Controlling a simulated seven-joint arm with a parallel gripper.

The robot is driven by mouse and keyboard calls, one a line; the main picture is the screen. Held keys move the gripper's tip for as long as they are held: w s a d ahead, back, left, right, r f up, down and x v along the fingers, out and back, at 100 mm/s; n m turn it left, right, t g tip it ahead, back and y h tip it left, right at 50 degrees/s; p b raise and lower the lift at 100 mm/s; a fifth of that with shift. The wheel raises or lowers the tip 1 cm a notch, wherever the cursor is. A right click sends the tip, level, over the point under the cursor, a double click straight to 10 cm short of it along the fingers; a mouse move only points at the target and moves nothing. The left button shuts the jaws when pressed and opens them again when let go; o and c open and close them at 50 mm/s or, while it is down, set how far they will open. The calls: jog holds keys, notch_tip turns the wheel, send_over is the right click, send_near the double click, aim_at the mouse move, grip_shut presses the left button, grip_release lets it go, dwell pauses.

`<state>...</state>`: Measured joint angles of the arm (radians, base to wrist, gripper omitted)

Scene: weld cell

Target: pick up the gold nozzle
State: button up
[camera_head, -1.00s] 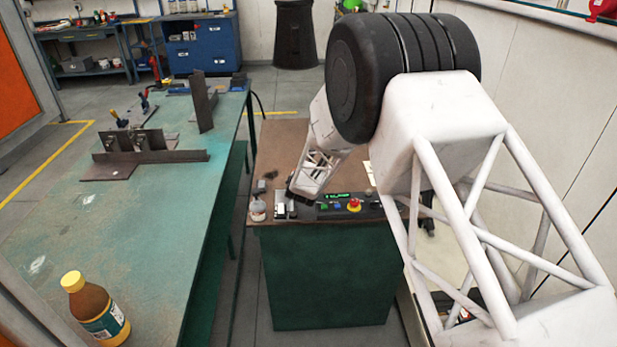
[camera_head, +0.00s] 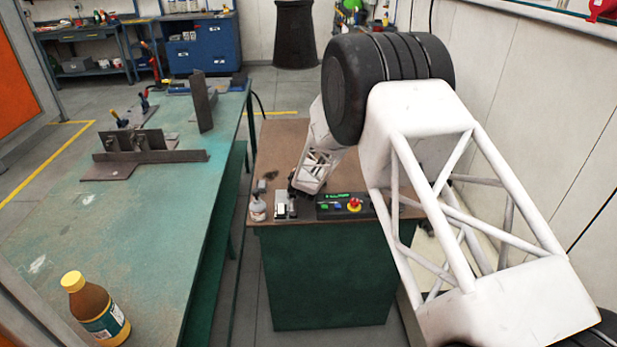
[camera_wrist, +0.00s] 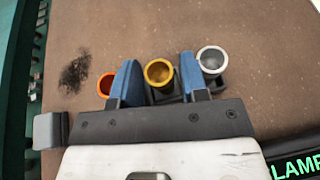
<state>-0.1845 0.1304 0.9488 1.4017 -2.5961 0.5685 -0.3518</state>
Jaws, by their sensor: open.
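The gold nozzle (camera_wrist: 158,73) shows in the wrist view as a gold ring seen from above, in a dark holder between an orange nozzle (camera_wrist: 106,85) and a silver nozzle (camera_wrist: 211,60). My gripper (camera_wrist: 158,77) is open, with one blue finger on each side of the gold nozzle. The left finger partly covers the orange nozzle, and the right finger stands between gold and silver. I cannot tell whether the fingers touch the gold nozzle. In the head view the nozzles are hidden or too small to make out behind my arm.
The brown-topped green bench (camera_head: 325,270) carries a control box with a red button (camera_head: 353,204) and a small jar (camera_head: 257,209) at its front edge. A green table (camera_head: 150,225) on the left holds a capped bottle (camera_head: 95,308) and metal plates (camera_head: 150,155).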

dwell(0.5)
jog(key=c, duration=0.7)
jog(key=shift+r, duration=0.15)
jog(key=shift+r, duration=4.85)
